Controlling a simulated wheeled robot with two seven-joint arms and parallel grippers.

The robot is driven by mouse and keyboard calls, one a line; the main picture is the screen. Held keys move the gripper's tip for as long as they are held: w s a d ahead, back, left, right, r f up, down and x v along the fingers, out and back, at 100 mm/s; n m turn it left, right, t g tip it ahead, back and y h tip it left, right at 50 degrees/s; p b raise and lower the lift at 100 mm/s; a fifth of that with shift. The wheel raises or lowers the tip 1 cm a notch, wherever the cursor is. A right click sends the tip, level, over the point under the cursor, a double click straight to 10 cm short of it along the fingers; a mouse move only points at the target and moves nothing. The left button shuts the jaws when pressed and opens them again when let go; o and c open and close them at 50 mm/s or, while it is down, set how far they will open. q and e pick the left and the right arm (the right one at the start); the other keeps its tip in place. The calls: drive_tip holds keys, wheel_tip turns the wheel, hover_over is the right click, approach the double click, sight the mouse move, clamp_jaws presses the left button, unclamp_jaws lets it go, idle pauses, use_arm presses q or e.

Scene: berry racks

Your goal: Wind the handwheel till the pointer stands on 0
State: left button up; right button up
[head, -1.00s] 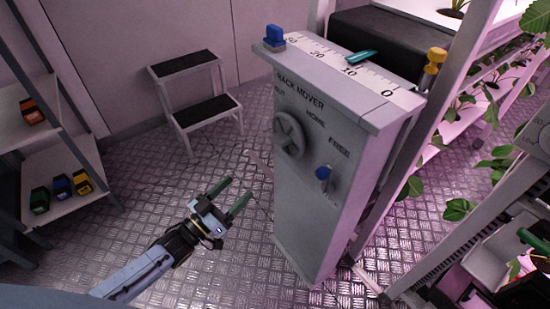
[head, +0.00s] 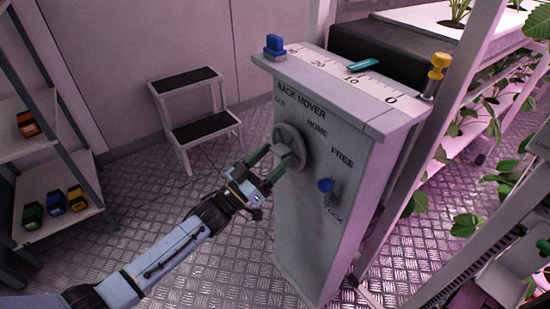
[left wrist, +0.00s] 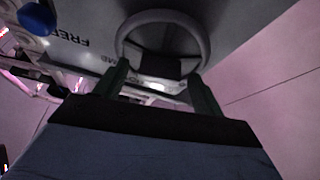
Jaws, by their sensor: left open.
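The grey handwheel (head: 288,130) is on the front of the rack mover cabinet (head: 310,240). My left gripper (head: 275,163) is open at the wheel. In the left wrist view its fingers (left wrist: 160,88) stand on either side of the wheel's near part, with the rim (left wrist: 165,15) and a dark block ahead. Contact cannot be told. The teal pointer (head: 364,65) lies across the white scale (head: 376,87) on the cabinet top, between 20 and 10, away from 0.
A blue knob (head: 325,185) sits below FREE, right of the wheel. A step stool (head: 200,105) is behind left; plant racks (head: 490,85) are at right.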

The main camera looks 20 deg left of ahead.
use_arm(q)
drive_tip(key=shift+w+d+r, duration=0.2)
drive_tip(key=shift+w+d, duration=0.05)
drive_tip(key=shift+w, duration=0.2)
use_arm(e)
drive_tip(key=shift+s+a+r, duration=0.1)
drive_tip(key=shift+r, duration=0.25)
use_arm(q)
drive_tip(key=c, duration=1)
drive_tip(key=shift+o, duration=0.2)
drive_tip(key=shift+m+h, duration=0.3)
drive_tip(key=shift+m, duration=0.4)
use_arm(e)
drive_tip(key=shift+s, duration=0.1)
